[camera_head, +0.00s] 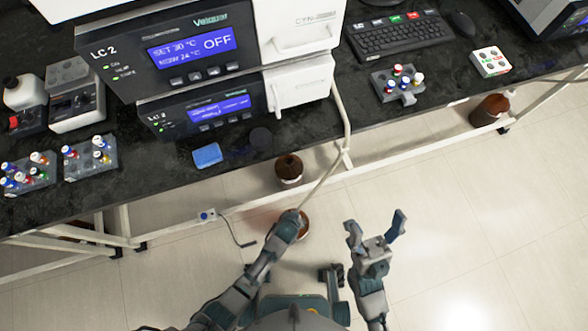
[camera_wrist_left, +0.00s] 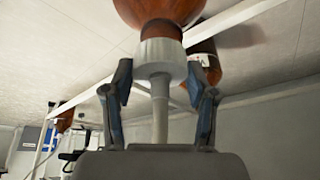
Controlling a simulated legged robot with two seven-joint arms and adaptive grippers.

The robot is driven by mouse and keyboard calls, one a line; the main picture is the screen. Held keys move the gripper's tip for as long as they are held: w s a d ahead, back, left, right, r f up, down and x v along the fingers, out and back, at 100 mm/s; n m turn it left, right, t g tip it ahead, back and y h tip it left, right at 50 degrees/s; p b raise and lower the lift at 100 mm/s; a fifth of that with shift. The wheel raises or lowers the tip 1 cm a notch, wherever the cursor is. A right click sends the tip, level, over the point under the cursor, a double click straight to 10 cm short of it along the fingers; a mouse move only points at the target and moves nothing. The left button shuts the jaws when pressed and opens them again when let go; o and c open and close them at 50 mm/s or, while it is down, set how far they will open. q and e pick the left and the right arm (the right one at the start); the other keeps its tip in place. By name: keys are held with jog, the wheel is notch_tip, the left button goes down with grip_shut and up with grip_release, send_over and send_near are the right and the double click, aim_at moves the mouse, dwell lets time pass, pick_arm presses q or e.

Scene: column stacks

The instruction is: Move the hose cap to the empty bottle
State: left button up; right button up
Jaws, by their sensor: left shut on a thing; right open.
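The white hose cap (camera_wrist_left: 160,62) is between the fingers of my left gripper (camera_wrist_left: 160,88), which is shut on it. The cap meets the neck of a brown bottle (camera_wrist_left: 160,10); I cannot tell whether it is seated. In the head view my left gripper (camera_head: 297,214) is over a brown bottle (camera_head: 304,229), largely hiding it and the cap. The pale hose (camera_head: 335,165) runs from the instrument to this gripper. Another brown bottle (camera_head: 288,170) stands on the floor nearer the bench. Which bottle is empty cannot be told. My right gripper (camera_head: 376,224) is open and empty.
The black bench (camera_head: 300,135) carries the LC instruments (camera_head: 190,50), vial racks (camera_head: 92,157), a blue sponge (camera_head: 207,155) and a keyboard (camera_head: 395,37). A white frame rail (camera_head: 400,160) runs below its front. Another brown bottle (camera_head: 489,109) stands right. The floor at right is clear.

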dwell(0.3)
pick_arm(q)
jog(key=shift+p, duration=0.3)
dwell(0.3)
jog(key=shift+a+f, duration=0.1)
jog(key=shift+f, duration=0.75)
dwell(1.0)
jog(key=o, duration=1.2)
jog(key=v, duration=1.2)
